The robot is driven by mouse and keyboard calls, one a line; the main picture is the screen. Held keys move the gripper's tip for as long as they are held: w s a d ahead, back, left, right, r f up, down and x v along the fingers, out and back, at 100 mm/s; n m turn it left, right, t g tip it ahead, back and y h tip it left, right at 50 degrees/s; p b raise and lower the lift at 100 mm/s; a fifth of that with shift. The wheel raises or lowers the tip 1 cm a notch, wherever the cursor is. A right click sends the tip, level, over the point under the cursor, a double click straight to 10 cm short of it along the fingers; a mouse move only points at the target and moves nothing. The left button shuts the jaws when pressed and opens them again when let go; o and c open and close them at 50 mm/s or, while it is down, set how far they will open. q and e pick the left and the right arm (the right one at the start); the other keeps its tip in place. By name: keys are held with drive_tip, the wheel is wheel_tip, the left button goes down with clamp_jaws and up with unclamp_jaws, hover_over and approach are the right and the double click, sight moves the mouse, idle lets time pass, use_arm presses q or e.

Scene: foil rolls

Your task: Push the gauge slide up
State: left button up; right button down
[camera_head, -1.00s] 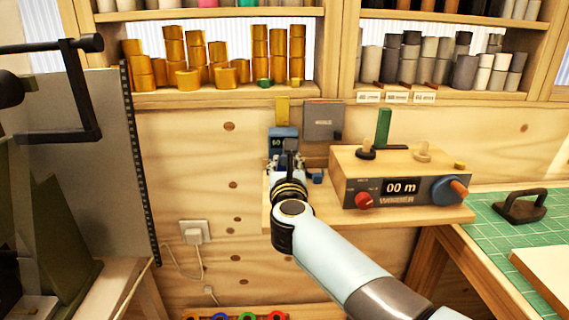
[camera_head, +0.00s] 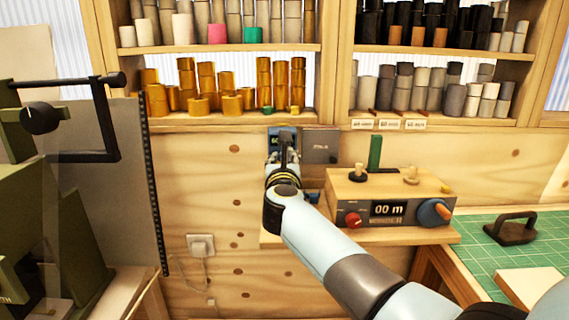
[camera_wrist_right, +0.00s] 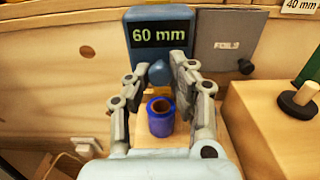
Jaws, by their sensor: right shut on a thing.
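The gauge slide (camera_wrist_right: 160,25) is a blue block with a dark display reading "60 mm"; a round blue knob (camera_wrist_right: 158,73) sticks out at its lower front. It also shows in the head view (camera_head: 276,136), on the wooden wall beside a grey plate. My right gripper (camera_wrist_right: 162,66) is shut on the knob, a fingertip on each side. In the head view the right gripper (camera_head: 286,152) partly covers the slide. A small blue roll (camera_wrist_right: 161,117) stands below the knob, between the finger links. My left gripper is not in view.
The grey plate (camera_head: 320,146) is just right of the slide. A wooden box with a "00 m" display (camera_head: 387,209) and knobs stands on the ledge to the right. Shelves with gold rolls (camera_head: 206,80) are above. A dark machine (camera_head: 40,120) stands at left.

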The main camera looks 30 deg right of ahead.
drive_tip(key=shift+r, duration=0.25)
drive_tip(key=c, duration=1.6)
unclamp_jaws()
drive_tip(key=o, duration=0.5)
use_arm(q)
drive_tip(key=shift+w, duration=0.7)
use_arm(e)
drive_tip(key=v, duration=1.2)
drive_tip(key=shift+s, duration=0.15)
